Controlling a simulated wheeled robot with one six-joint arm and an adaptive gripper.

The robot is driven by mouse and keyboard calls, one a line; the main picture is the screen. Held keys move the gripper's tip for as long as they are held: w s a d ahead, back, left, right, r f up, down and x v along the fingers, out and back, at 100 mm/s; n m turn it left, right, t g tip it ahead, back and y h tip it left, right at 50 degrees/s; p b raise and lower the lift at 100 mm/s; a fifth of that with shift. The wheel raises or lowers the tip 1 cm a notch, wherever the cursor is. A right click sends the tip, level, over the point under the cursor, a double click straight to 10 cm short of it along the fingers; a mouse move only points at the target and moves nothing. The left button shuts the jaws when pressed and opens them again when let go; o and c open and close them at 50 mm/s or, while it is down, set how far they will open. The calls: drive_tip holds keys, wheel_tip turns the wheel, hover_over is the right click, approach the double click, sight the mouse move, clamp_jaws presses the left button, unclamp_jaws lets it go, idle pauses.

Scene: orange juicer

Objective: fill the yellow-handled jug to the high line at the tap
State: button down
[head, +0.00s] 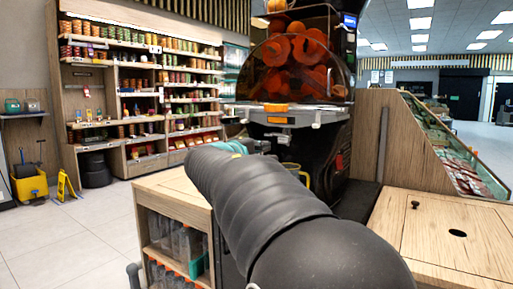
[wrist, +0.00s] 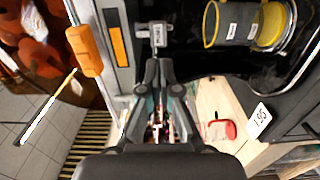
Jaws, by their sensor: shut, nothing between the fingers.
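The jug (wrist: 237,22) lies at the top right of the wrist view, with a yellow rim and small white labels on its side. A rounded yellow part (wrist: 274,24) shows beside it. In the head view only a bit of yellow jug handle (head: 306,178) shows past my arm; the rest is hidden. I cannot tell the juice level. My gripper (wrist: 160,63) is shut and empty, apart from the jug, with its fingertips close to a small grey labelled piece (wrist: 158,35), perhaps the tap lever. I cannot tell whether they touch.
The juicer (head: 293,65) holds several oranges behind its dark cover. An orange handle (wrist: 84,50) sticks out left of my gripper in the wrist view. A wooden counter (head: 455,235) is at right and a bottle cabinet (head: 170,190) at left. Open floor lies farther left.

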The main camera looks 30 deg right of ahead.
sight(283, 141)
drive_tip(key=p+x, duration=0.1)
drive_tip(key=x, duration=0.8)
drive_tip(key=shift+a+f, duration=0.1)
